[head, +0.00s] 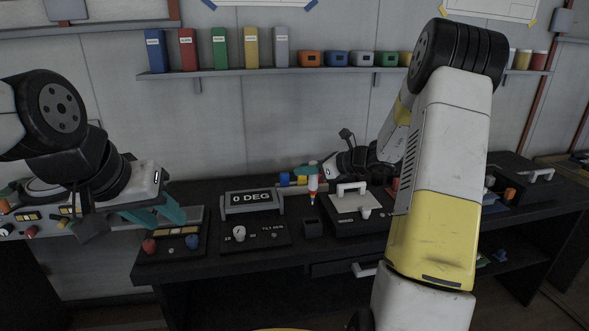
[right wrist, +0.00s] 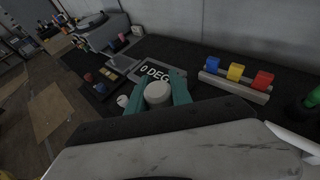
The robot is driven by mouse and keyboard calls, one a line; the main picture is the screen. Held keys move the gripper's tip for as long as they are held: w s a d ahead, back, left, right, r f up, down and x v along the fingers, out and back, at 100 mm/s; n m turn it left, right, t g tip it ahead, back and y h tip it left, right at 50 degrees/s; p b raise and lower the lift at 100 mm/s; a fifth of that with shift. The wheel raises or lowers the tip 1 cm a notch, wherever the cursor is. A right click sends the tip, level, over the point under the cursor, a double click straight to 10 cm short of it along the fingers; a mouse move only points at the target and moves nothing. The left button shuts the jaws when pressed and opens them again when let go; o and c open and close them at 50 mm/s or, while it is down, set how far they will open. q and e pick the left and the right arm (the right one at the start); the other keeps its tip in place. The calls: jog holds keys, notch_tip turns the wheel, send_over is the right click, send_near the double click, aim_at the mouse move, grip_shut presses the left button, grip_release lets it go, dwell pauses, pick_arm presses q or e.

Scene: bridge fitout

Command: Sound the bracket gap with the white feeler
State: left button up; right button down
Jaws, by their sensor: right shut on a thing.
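My right gripper (head: 308,170) is above the back of the bench, its teal fingers shut on a white, round-topped piece (right wrist: 158,93), which looks like the white feeler. In the head view a narrow piece (head: 312,186) with orange-red and white parts shows just under these fingers; I cannot tell whether all of it is the held piece. A grey rail with blue, yellow and red blocks (right wrist: 234,82) stands beside the gripper, apart from it. My left gripper (head: 155,216) is open and empty over the left panel. I cannot make out the bracket gap.
A display reading 0 DEG (head: 251,200) stands behind a panel with a white knob (head: 239,233). A small dark block (head: 312,228) and a plate with a white handle (head: 352,200) are on the bench. A wall shelf (head: 300,71) holds binders and small boxes.

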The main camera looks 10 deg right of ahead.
notch_tip(320, 180, down, 7)
jog(key=shift+r, duration=0.2)
dwell(0.5)
jog(key=shift+f, duration=2.3)
dwell(2.4)
dwell(1.2)
